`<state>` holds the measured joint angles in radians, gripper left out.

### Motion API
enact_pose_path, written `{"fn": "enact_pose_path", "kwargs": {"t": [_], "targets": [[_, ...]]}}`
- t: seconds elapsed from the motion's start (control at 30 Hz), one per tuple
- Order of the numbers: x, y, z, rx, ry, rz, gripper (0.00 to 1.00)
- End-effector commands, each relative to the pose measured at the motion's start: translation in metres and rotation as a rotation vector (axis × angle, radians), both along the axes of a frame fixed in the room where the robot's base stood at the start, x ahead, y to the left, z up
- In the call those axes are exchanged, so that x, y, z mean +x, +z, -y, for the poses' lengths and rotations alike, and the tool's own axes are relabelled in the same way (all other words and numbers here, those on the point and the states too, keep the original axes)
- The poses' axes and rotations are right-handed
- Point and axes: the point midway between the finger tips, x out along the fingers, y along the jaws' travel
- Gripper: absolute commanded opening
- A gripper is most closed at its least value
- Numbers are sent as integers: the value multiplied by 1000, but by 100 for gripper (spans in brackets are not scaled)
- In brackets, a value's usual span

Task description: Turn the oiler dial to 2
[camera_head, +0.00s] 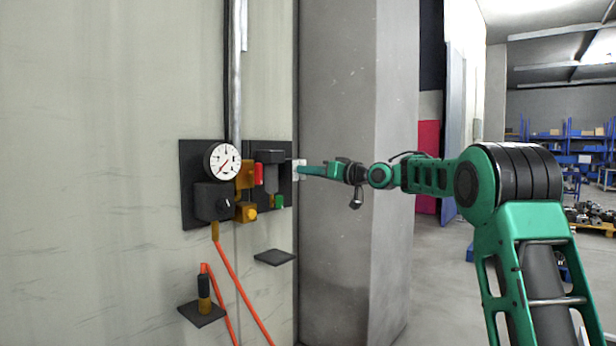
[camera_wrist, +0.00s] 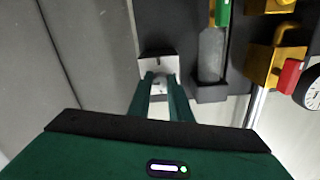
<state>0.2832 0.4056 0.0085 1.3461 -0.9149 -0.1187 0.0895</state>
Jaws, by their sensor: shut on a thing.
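The oiler dial shows in the wrist view as a small pale knob (camera_wrist: 159,84) in front of a white face plate (camera_wrist: 157,64) with a dark mark on it. Its numbers are too small to read, and the fingers hide part of it. My gripper (camera_wrist: 160,82) is shut on the dial, one green finger on each side. In the head view my gripper (camera_head: 302,171) reaches in from the right to the right edge of the dark panel (camera_head: 190,160), where the white plate (camera_head: 299,163) shows only in part.
The panel also holds a round gauge (camera_head: 222,160), a black box with a knob (camera_head: 211,202), yellow fittings (camera_head: 245,212), a red part (camera_head: 259,174) and a dark cylinder (camera_head: 271,172). Orange hoses (camera_head: 240,290) hang below. Two small shelves (camera_head: 274,257) stick out. A grey pillar (camera_head: 345,90) stands behind my gripper.

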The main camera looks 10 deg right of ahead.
Motion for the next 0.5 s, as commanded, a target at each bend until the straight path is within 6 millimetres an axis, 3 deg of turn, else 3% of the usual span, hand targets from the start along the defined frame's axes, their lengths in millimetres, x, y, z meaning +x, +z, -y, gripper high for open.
{"fn": "enact_pose_path", "kwargs": {"t": [0.27,0.3,0.33,0.37,0.5], "targets": [[1,0,3,16,-5,-12,0],[1,0,3,16,-5,-12,25],[1,0,3,16,-5,-12,32],[1,0,3,16,-5,-12,37],[1,0,2,16,-4,-12,37]]}}
